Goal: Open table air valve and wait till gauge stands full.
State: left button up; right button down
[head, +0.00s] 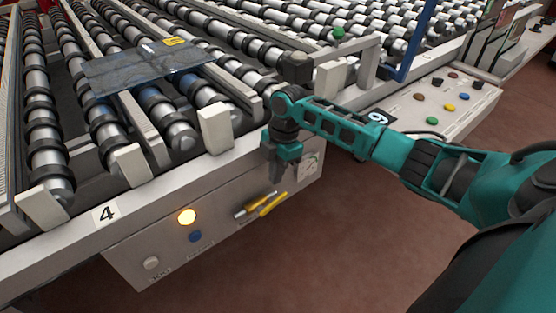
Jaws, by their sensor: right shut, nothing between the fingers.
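The yellow valve lever (270,204) is on the front panel (225,222) below the roller table's edge. It lies slanted, rising to the right, close beside a metal and yellow part (250,208). I cannot tell from this view whether the valve is open. The round gauge (311,165) is on the same panel, further right, partly hidden by my right gripper. Its needle is too small to read. My right gripper (276,177) points down, shut and empty, in front of the panel, above the lever and left of the gauge. My left gripper is not in view.
A lit amber lamp (186,216), a blue button (195,236) and a white button (151,263) sit left on the panel. A dark glass sheet (140,67) lies on the rollers. A button console (448,103) stands at right. The floor before the panel is clear.

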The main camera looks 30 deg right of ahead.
aim_at(280, 196)
notch_tip(280, 196, down, 6)
jog(key=shift+d+r+b, duration=0.1)
jog(key=shift+b, duration=0.25)
jog(key=shift+d+f, duration=0.15)
jog(key=shift+f, duration=0.35)
jog(key=shift+d+f, duration=0.1)
jog(key=shift+d, duration=0.05)
jog(key=shift+w+d+f+y+b, duration=0.1)
jog(key=shift+d+f+y+b, duration=0.5)
jog(key=shift+f+b, duration=0.2)
jog(key=shift+r, duration=0.2)
